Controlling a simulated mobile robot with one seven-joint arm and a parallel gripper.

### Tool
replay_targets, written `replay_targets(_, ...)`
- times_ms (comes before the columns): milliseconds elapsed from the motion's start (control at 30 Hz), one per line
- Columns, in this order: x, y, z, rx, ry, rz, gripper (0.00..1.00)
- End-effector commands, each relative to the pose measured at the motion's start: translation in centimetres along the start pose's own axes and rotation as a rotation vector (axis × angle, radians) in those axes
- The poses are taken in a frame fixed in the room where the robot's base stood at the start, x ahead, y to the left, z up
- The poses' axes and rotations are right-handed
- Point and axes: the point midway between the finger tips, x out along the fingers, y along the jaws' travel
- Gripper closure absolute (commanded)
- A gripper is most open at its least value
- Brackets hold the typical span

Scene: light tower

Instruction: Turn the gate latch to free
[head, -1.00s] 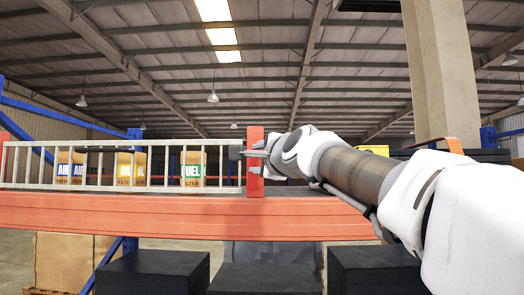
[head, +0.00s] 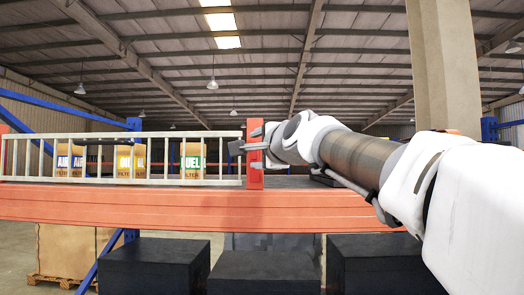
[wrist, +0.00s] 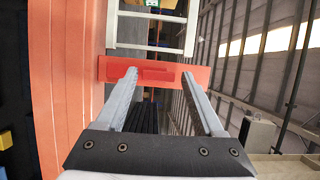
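The gate (head: 120,160) is a pale grey barred frame along the orange beam. A red upright post (head: 255,177) stands at its right end. A dark grey piece (head: 236,147) juts left from the post over the gate's end; it may be the latch, but I cannot be sure. My gripper (head: 257,140) is at the post's upper part from the right. In the wrist view my gripper (wrist: 159,75) is open, with its fingers apart and tips near the red post (wrist: 112,69). A raised red block (wrist: 157,75) on the post lies between them. I cannot tell whether they touch it.
The orange beam (head: 150,207) runs across the front below the gate. Labelled boxes (head: 130,162) stand behind the bars. Black blocks (head: 155,265) sit beneath the beam. A beige column (head: 443,70) rises at the right.

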Motion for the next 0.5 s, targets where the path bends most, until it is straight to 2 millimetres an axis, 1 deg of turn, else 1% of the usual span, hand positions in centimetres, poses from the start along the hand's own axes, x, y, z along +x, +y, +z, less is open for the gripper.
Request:
replay_targets(333, 0.0, 0.2, 0.0, 0.003, 0.0, 0.003, 0.2)
replay_targets(433, -0.6, 0.2, 0.0, 0.003, 0.0, 0.003, 0.2)
replay_targets(500, -1.4, 0.2, -0.1, 0.003, 0.001, 0.001, 0.2)
